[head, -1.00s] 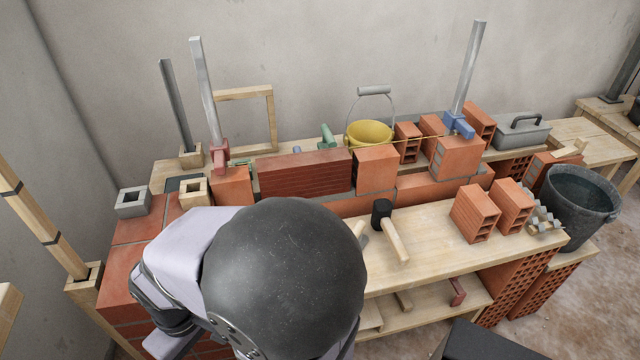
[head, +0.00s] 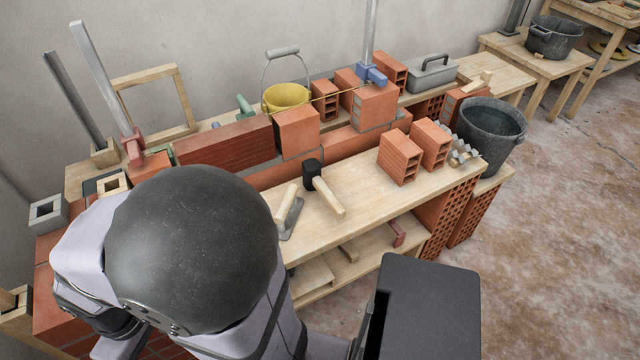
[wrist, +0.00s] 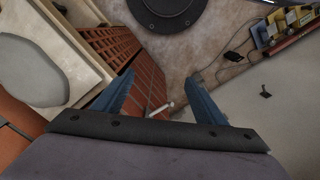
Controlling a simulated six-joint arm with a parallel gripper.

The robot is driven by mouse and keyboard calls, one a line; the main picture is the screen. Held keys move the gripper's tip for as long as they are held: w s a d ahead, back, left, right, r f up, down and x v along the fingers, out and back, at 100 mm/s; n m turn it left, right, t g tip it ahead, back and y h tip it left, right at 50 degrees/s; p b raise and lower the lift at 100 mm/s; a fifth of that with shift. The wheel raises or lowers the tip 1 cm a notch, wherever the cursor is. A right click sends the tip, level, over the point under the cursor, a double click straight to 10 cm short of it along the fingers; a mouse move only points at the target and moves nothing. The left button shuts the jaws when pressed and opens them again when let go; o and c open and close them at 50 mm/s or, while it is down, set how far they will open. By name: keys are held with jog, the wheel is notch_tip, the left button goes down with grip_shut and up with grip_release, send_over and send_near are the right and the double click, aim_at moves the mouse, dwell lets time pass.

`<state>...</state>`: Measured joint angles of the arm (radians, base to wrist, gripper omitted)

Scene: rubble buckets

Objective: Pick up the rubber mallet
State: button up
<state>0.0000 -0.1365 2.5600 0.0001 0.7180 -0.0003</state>
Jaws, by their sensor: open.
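The rubber mallet, with a black head (head: 312,174) and a pale wooden handle (head: 329,198), lies on the wooden bench top (head: 355,215) in the head view. Its head points toward the brick wall and its handle toward the bench's front edge. I cannot make out the mallet in the wrist view. My gripper (wrist: 162,92) shows there with two blue fingers spread wide and nothing between them. Beyond the fingers are red brickwork and the floor. In the head view my arm's dark round joint hides the bench's left part, and the gripper itself is not visible.
A trowel (head: 291,214) lies close to the mallet's left. Hollow bricks (head: 400,158) stand on the bench to its right, near a dark bucket (head: 490,130). A low brick wall (head: 225,143) and yellow bucket (head: 286,98) are behind. Bare bench lies between mallet and hollow bricks.

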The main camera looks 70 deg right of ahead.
jog(key=w+d+r+m+p, duration=0.4)
jog(key=d+r, duration=0.3)
jog(key=d, duration=0.1)
jog(key=w+d+m, duration=0.2)
jog(key=d+m, duration=0.5)
jog(key=m, duration=0.1)
jog(key=m+t+h, duration=0.3)
jog(key=m, duration=3)
send_over(320, 181)
jog(key=s+a, duration=0.2)
jog(key=f, duration=0.7)
jog(key=shift+w+d+f, duration=0.15)
jog(key=shift+w+f, duration=0.05)
jog(key=shift+w, duration=0.05)
jog(key=shift+b+x, duration=0.4)
jog(key=shift+x, duration=3.25)
